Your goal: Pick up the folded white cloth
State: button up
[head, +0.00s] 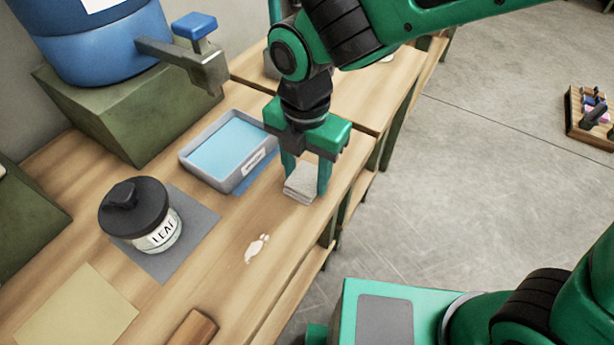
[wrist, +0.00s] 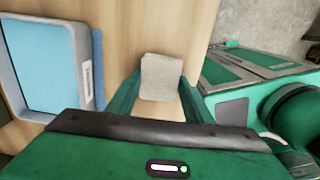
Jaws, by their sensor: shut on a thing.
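The folded white cloth (head: 300,186) is a small, greyish-white layered square near the front edge of the wooden bench. My green gripper (head: 307,180) points down over it, with one finger on each side, and is shut on the cloth. The wrist view also shows the cloth (wrist: 161,77) between the two fingers (wrist: 160,95). I cannot tell whether the cloth still touches the bench top.
A grey tray (head: 187,156) with a blue inside lies just left of my gripper. A lidded jar (head: 160,236) stands on a grey mat (head: 200,217). A white spill (head: 257,248) marks the bench (head: 225,280). A blue barrel (head: 100,50) with a tap stands behind.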

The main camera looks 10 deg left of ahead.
aim_at(303, 180)
jog(key=shift+r, duration=0.45)
jog(key=r, duration=0.3)
jog(key=shift+s+a+r, duration=0.2)
jog(key=shift+s+r, duration=0.1)
jog(key=shift+r, duration=0.05)
jog(key=s+a+r, duration=0.5)
jog(key=s+r, duration=0.1)
jog(key=s, duration=0.3)
jog(key=shift+s+r, duration=0.2)
jog(key=shift+s, duration=0.15)
